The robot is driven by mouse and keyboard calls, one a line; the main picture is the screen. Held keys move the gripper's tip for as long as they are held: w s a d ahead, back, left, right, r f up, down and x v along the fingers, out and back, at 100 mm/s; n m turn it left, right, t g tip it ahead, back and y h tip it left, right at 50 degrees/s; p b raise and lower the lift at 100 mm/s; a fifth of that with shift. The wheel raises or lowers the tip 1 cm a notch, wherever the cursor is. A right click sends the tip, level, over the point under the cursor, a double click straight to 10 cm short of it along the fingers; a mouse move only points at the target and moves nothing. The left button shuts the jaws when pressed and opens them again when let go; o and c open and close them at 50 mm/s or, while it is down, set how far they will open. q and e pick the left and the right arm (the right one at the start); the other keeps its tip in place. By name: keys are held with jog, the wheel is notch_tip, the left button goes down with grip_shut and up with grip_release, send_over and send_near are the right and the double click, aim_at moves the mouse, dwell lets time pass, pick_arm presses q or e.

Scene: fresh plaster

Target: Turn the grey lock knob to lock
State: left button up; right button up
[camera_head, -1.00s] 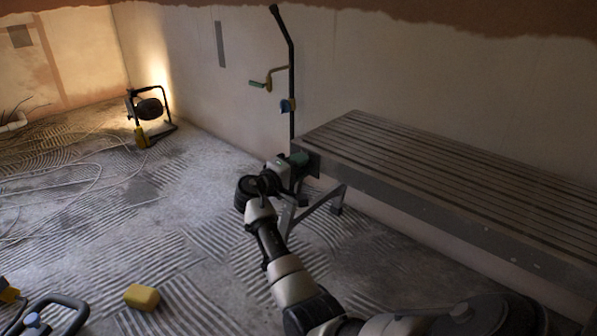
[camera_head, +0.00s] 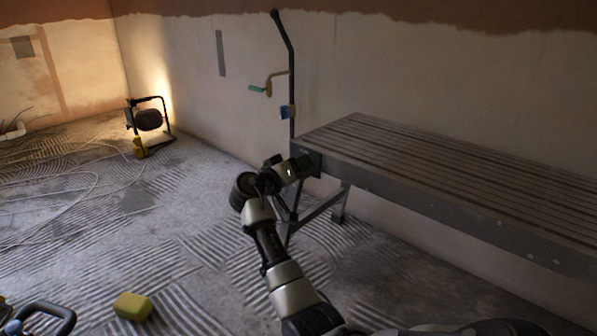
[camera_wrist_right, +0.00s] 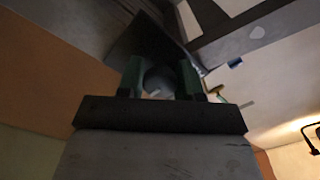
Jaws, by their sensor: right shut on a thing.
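The grey lock knob (camera_wrist_right: 160,80) shows as a dark round shape between the green fingers of my right gripper (camera_wrist_right: 160,77) in the right wrist view. The fingers are shut on its sides. In the head view my right gripper (camera_head: 306,164) reaches the near left end of the slatted platform (camera_head: 420,180), just below its top. There the gripper hides the knob, and I cannot read the knob's lock position. My left gripper is not in view.
A black post with a green-handled crank (camera_head: 268,87) and a blue part (camera_head: 287,111) rises behind the platform's end. A work lamp (camera_head: 149,120) and cables lie at the left. A yellow sponge-like block (camera_head: 133,306) is on the ridged floor.

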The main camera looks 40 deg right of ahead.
jog(key=shift+f+m, duration=0.1)
jog(key=shift+m, duration=0.3)
jog(key=o, duration=0.9)
jog(key=shift+s+a+p, duration=0.15)
jog(key=shift+a+p, duration=0.7)
jog(key=shift+a, duration=0.95)
jog(key=shift+s+a+p, duration=0.2)
jog(key=shift+a+p, duration=0.7)
jog(key=shift+a, duration=0.85)
jog(key=shift+s+a+p, duration=0.15)
jog(key=shift+a+p, duration=0.7)
jog(key=shift+a, duration=0.95)
